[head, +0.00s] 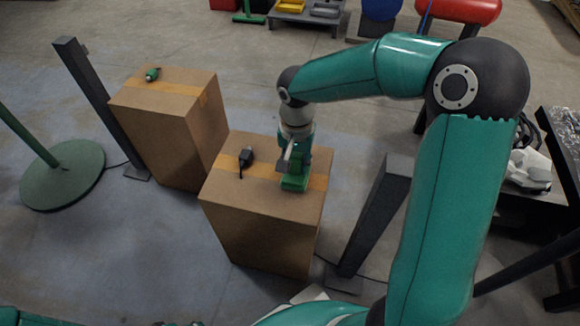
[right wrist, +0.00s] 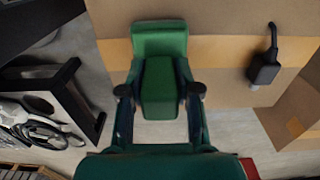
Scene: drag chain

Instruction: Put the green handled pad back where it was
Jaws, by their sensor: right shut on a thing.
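The green handled pad (head: 293,183) is at the right part of the top of the nearer cardboard box (head: 262,228), over the strip of brown tape. My right gripper (head: 296,166) points down and is shut on the pad. In the right wrist view the green pad (right wrist: 158,42) shows with its raised block between the two dark fingers of my right gripper (right wrist: 160,91). I cannot tell whether the pad's underside touches the box. My left gripper is out of view.
A black plug-like object (head: 246,157) lies on the same box, left of the pad. A second cardboard box (head: 170,135) behind left bears a small green-and-black object (head: 152,74). Dark posts stand left (head: 98,105) and right (head: 375,215). A round green base (head: 62,175) stands far left.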

